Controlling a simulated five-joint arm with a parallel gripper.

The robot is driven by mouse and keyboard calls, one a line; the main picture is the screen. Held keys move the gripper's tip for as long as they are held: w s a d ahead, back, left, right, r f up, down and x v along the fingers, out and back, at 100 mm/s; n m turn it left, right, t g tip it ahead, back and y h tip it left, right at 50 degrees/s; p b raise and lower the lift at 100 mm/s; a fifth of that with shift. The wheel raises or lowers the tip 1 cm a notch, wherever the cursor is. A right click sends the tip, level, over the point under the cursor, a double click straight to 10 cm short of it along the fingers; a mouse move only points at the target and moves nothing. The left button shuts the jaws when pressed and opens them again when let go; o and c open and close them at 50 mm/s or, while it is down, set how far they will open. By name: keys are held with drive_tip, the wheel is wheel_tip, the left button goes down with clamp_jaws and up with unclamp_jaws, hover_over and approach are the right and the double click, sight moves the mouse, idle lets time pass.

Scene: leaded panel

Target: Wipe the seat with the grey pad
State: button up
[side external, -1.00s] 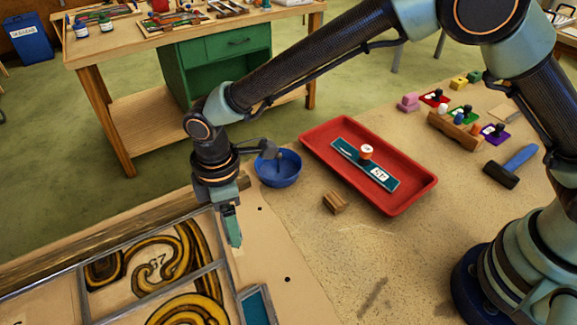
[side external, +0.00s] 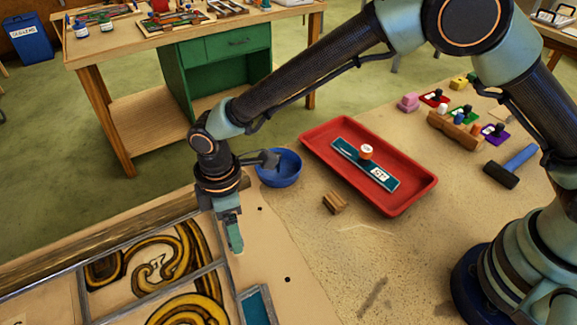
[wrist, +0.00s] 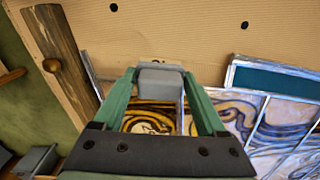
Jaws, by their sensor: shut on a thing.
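My gripper (side external: 236,236) points down over the work board at the right edge of the leaded panel (side external: 222,262). In the wrist view my gripper (wrist: 160,75) has its green fingers closed on a grey pad (wrist: 160,78), which sits between the tips. The panel shows amber and brown swirled glass between grey lead strips. A lead-edged opening with a teal strip (side external: 257,306) lies at the panel's right; it also shows in the wrist view (wrist: 275,80). I cannot tell which part is the seat, or whether the pad touches the surface.
A red tray (side external: 405,168) holds a teal glass strip (side external: 352,160) with a knob and label. A blue bowl (side external: 280,172) and a small wooden block (side external: 335,203) stand nearby. A blue-handled hammer (side external: 514,165) lies at right. A wooden bar (wrist: 60,65) runs along the panel's edge.

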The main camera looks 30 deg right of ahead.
sight(243, 265)
drive_tip(key=shift+f, duration=1.15)
drive_tip(key=shift+s, duration=0.1)
drive_tip(key=shift+s+a+r, duration=0.1)
drive_tip(key=shift+s+a, duration=0.05)
drive_tip(key=shift+s, duration=0.55)
drive_tip(key=shift+w+d, duration=0.25)
drive_tip(key=shift+w, duration=0.85)
drive_tip(key=shift+w+d, duration=0.2)
drive_tip(key=shift+w, duration=0.85)
drive_tip(key=shift+w+d, duration=0.25)
drive_tip(key=shift+w, duration=0.85)
drive_tip(key=shift+s+a, duration=0.35)
drive_tip(key=shift+s, duration=1.3)
drive_tip(key=shift+s+a, duration=0.3)
drive_tip(key=shift+s, duration=1.4)
drive_tip(key=shift+s+a, duration=0.35)
drive_tip(key=shift+s, duration=1.3)
drive_tip(key=shift+w+d, duration=0.3)
drive_tip(key=shift+w, duration=1.35)
drive_tip(key=shift+w+d, duration=0.35)
drive_tip(key=shift+w, duration=1.35)
drive_tip(key=shift+w+d, duration=0.3)
drive_tip(key=shift+w, duration=1.35)
drive_tip(key=shift+s+a, duration=0.2)
drive_tip(key=shift+s, duration=0.65)
drive_tip(key=shift+s+a, duration=0.15)
drive_tip(key=shift+s, duration=0.65)
